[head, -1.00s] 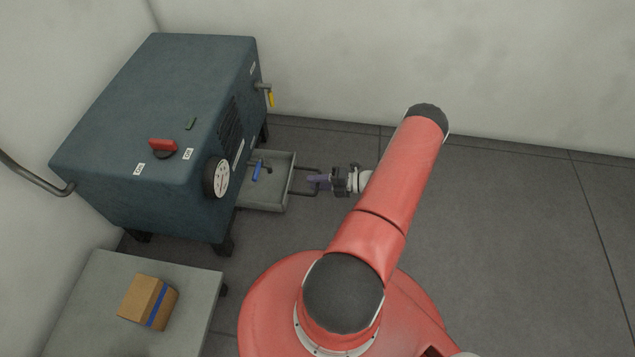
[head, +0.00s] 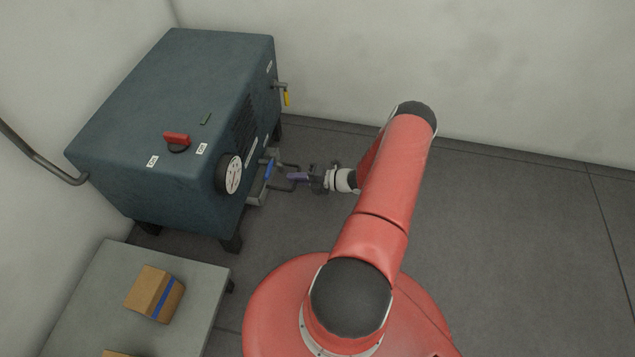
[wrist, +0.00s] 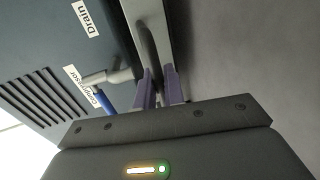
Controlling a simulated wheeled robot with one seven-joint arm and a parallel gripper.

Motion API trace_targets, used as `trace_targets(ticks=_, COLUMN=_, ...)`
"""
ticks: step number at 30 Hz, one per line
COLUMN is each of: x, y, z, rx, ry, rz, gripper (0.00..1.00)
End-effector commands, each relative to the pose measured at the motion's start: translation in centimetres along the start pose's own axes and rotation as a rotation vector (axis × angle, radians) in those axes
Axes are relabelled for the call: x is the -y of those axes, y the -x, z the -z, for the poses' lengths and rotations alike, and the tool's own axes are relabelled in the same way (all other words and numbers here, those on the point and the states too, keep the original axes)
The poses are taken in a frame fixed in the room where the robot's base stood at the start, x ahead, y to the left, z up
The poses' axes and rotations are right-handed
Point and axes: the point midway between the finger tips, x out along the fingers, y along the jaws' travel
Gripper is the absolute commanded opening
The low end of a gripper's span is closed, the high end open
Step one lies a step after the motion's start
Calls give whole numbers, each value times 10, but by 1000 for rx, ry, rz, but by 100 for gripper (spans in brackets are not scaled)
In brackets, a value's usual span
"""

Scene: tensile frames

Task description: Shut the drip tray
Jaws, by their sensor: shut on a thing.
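The grey drip tray (head: 257,196) sits low under the right side of the dark blue-green machine (head: 165,110), with only a short front part sticking out. Its dark bar handle (head: 286,188) points right, toward my arm. My gripper (head: 292,177) is at this handle, its purple fingers shut on it. The wrist view shows both fingers (wrist: 160,88) closed about the handle, beside the tray's grey front (wrist: 158,18). The exact contact is partly hidden there.
A blue-handled tap (head: 268,170) hangs above the tray, close to my fingers in the wrist view. A yellow-handled valve (head: 286,98) juts out farther back. A low grey table (head: 205,295) with a cardboard box (head: 150,292) stands in front. Floor at right is clear.

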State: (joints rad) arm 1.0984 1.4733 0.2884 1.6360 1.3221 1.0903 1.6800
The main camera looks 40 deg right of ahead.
Motion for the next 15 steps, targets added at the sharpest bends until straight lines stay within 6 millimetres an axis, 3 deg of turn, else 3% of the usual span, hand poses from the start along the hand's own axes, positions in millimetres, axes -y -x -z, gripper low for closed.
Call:
trace_targets(ticks=5, x=-4, y=-24, z=-1, rx=2, ry=1, rz=2, gripper=0)
trace_targets(ticks=15, x=-6, y=-29, z=-2, rx=4, ry=1, rz=0, gripper=0)
